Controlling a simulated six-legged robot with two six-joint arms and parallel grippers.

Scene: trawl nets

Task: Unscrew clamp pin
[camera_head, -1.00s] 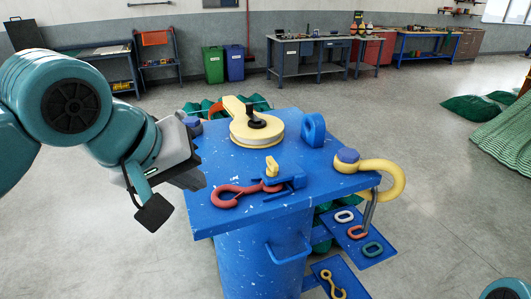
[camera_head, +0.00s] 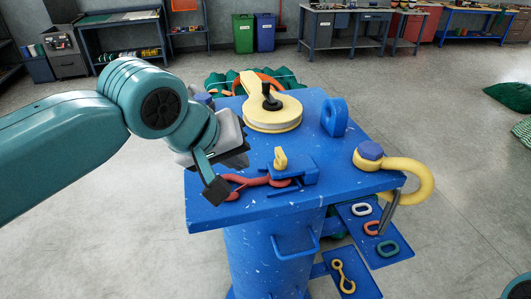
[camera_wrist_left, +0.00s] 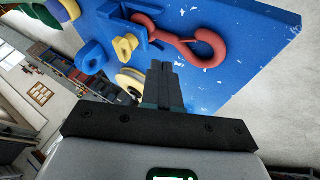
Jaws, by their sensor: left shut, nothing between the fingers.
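A yellow loop-headed pin (camera_head: 280,158) stands upright in a blue clamp block (camera_head: 298,172) on the blue table (camera_head: 225,212). A red hook (camera_head: 255,181) lies with one end at the clamp. In the left wrist view the pin (camera_wrist_left: 125,46), the clamp (camera_wrist_left: 150,26) and the hook (camera_wrist_left: 205,48) show beyond the fingers. My left gripper (camera_head: 240,152) is shut and empty, left of the pin and apart from it, over the table's left part. It partly hides the hook in the head view. My right gripper is out of view.
A yellow pulley (camera_head: 270,118) with a black knob stands behind the clamp. A blue lug (camera_head: 334,117) and a yellow shackle (camera_head: 418,182) with a blue bolt head (camera_head: 370,150) stand to its right. Lower blue shelves hold small links. The table's front strip is clear.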

